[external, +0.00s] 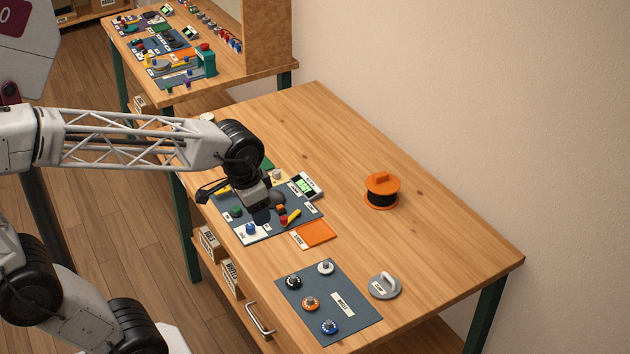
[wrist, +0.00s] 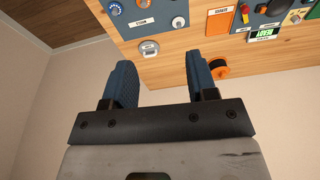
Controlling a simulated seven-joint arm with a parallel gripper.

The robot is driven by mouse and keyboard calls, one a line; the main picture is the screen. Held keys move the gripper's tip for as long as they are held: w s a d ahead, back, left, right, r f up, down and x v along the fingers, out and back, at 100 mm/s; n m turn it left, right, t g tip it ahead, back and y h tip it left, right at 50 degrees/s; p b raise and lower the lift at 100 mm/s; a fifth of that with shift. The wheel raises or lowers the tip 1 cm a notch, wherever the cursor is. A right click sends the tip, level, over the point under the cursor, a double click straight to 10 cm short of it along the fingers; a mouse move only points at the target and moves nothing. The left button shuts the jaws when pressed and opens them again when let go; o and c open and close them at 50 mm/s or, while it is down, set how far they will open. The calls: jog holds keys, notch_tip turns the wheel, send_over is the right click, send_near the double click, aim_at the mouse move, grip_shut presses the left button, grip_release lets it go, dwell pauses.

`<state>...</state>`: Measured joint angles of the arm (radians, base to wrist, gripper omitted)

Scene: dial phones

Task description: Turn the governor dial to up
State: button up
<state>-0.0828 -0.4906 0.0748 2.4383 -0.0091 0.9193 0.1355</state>
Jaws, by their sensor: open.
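In the external view a dark dial panel (external: 345,325) lies on the near part of the table with a black dial (external: 293,282), a white dial (external: 325,268), an orange dial (external: 310,303) and a blue dial (external: 329,327). Its label is too small to read, and I cannot tell which dial is the governor dial. The blue dial (wrist: 178,21) and orange dial (wrist: 143,3) also show at the top of the wrist view. My gripper (wrist: 160,72) is open and empty, its two blue fingers apart. In the external view it hangs over the farther panel, away from these dials.
The farther dark panel (external: 245,222) holds buttons, a yellow-handled lever (external: 292,216) and a lit green display (external: 305,185). An orange card (external: 314,234), a grey piece with a handle (external: 385,287) and an orange-black spool (external: 382,190) lie nearby. The table's right side is largely clear.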

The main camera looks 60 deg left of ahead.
jog(key=w+a+f, duration=0.2)
jog(key=w+a, duration=0.8)
jog(key=w, duration=0.3)
jog(key=m+g, duration=0.2)
send_over(276, 171)
jog(key=f, duration=2.1)
jog(key=shift+d+f, duration=0.1)
jog(key=shift+d, duration=0.3)
jog(key=shift+a+f, duration=0.25)
jog(key=shift+a, duration=0.05)
jog(key=shift+f, duration=0.1)
jog(key=shift+f, duration=3.8)
